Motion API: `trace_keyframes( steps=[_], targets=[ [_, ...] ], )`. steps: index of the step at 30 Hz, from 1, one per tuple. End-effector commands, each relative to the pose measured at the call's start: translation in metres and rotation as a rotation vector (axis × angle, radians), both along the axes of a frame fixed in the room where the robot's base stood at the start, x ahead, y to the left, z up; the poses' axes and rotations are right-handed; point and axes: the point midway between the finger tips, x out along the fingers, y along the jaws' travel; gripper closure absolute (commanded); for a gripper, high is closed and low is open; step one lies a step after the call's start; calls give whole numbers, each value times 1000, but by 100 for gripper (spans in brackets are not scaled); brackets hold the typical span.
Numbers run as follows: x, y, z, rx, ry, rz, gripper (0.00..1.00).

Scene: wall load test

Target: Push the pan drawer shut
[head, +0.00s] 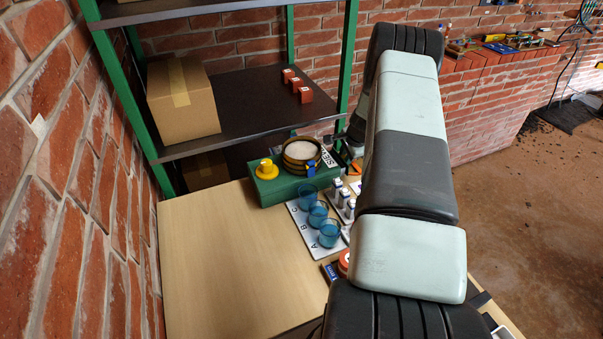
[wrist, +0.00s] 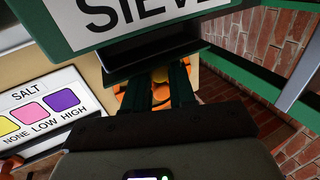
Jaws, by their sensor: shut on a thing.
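Below the label, the dark pan drawer (wrist: 150,50) sticks out from the green front. My gripper (wrist: 158,85) is at the drawer's front, its fingers closed on what looks like its front part. The grip itself is partly hidden. In the head view my arm hides most of this side.
A SALT card (wrist: 45,110) lies beside the gripper. Blue cups (head: 318,215) and small white bottles (head: 345,200) stand close in front of the sieve unit. An orange thing (head: 357,169) is near the gripper. The left bench top (head: 225,265) is clear; a brick wall borders it.

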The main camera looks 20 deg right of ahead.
Motion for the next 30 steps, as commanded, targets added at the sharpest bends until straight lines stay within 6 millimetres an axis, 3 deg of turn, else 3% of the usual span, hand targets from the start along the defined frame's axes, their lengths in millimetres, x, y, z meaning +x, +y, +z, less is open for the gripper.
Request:
trace_keyframes(
  steps=[30],
  targets=[
    [3, 38, 1, 1, -6, 2, 100]
  ],
)
